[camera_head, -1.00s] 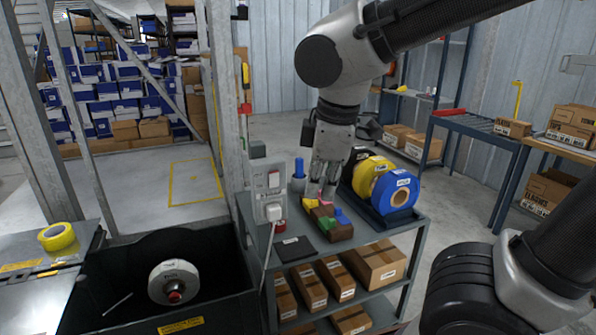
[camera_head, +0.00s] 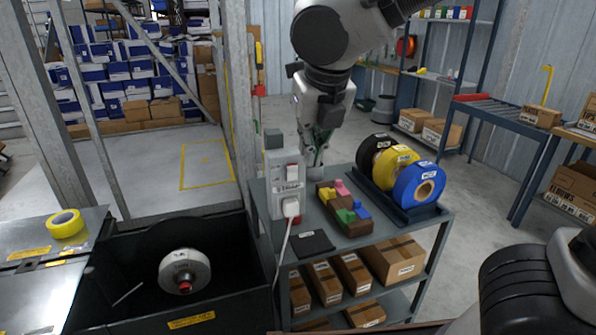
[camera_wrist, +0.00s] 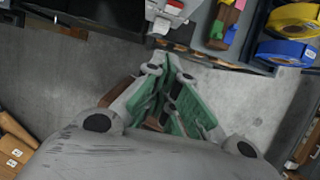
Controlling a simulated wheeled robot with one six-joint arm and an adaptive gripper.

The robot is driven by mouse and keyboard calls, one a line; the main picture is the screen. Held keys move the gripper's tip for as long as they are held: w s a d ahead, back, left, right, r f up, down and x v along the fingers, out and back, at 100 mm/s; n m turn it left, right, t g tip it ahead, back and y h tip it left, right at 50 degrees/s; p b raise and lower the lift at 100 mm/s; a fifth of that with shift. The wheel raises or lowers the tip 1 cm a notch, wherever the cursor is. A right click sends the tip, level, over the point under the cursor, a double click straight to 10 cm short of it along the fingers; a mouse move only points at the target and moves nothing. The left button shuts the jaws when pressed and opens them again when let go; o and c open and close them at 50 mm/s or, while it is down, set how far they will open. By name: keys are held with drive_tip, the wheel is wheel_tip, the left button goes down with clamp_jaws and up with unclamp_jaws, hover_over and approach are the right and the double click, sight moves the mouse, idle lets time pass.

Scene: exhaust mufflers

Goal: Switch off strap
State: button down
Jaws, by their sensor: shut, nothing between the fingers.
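The grey power strap (camera_head: 278,205) stands upright at the left end of the cart top. A switch (camera_head: 292,173) shows on its upper part, and a white plug (camera_head: 291,207) with a cord sits lower down. The switch position is too small to tell. In the wrist view the strap (camera_wrist: 166,12) is at the top edge, with a red patch near it. My gripper (camera_head: 315,160) is just right of and behind the strap's upper part in the head view, apart from it as far as I can see. Its green-lined fingers (camera_wrist: 170,85) are shut and empty.
A brown holder (camera_head: 340,226) with coloured blocks lies right of the strap. Black, yellow and blue rolls (camera_head: 420,185) stand farther right. A black bin (camera_head: 225,290) with a white reel (camera_head: 185,271) is at the left. Cardboard boxes (camera_head: 395,262) fill the shelf below.

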sight(296, 167)
drive_tip(key=shift+f, duration=0.1)
drive_tip(key=shift+w+a+f, duration=0.35)
drive_tip(key=shift+w+f, duration=0.85)
drive_tip(key=shift+f, duration=0.25)
drive_tip(key=shift+w+a+f, duration=0.35)
drive_tip(key=shift+w+f, duration=0.85)
drive_tip(key=shift+f, duration=0.25)
drive_tip(key=shift+w+a+f, duration=0.35)
drive_tip(key=shift+w+f, duration=0.85)
drive_tip(key=shift+f, duration=0.25)
drive_tip(key=shift+w+a+r, duration=0.15)
drive_tip(key=shift+w+r, duration=0.05)
drive_tip(key=shift+w, duration=0.2)
drive_tip(key=shift+r, duration=0.1)
drive_tip(key=shift+r, duration=0.7)
